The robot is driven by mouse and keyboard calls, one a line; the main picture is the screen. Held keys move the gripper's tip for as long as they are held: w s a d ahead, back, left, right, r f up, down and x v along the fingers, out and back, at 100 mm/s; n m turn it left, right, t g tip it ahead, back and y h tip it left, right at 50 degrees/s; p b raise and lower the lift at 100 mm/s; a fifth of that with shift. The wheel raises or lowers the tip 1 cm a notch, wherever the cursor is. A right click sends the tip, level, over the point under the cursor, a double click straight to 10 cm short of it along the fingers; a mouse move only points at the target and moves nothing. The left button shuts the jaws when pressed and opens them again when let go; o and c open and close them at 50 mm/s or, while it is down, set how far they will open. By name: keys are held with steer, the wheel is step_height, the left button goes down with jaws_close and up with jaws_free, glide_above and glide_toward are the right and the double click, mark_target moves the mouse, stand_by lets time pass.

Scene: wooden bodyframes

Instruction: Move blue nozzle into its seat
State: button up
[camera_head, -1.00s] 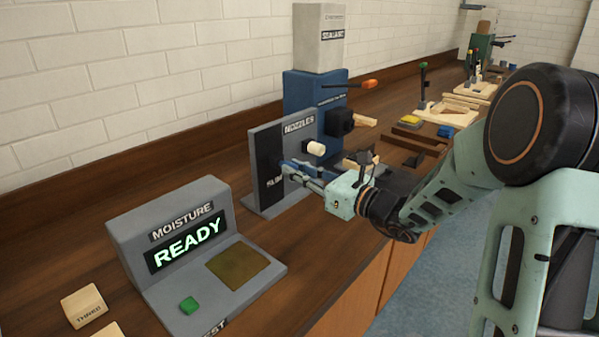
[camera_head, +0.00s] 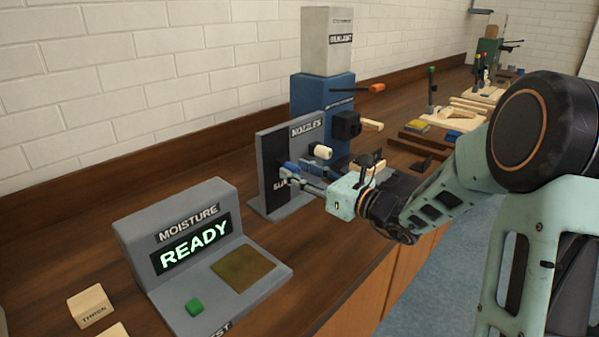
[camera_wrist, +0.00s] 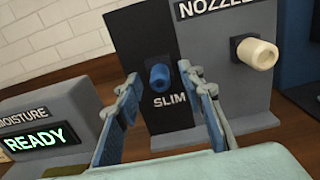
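The blue nozzle (camera_wrist: 158,77) sticks out from the black SLIM panel of the grey NOZZLES board (camera_wrist: 228,90). My gripper (camera_wrist: 158,74) is open, with one finger on each side of the nozzle and a visible gap to it on both sides. In the head view my gripper (camera_head: 288,173) is close in front of the board (camera_head: 268,148), and I cannot make out the nozzle apart from the fingers. A blue machine (camera_head: 310,98) with a black block (camera_head: 346,125) on its front stands behind the board; no seat can be identified for certain.
A cream nozzle (camera_wrist: 258,54) sits on the board right of the SLIM panel. The grey moisture tester (camera_head: 165,215), reading READY, stands to the left. A wooden block (camera_head: 90,305) lies at front left. Wooden fixtures (camera_head: 460,115) stand farther along the bench.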

steer(key=v, duration=1.2)
stand_by(0.3)
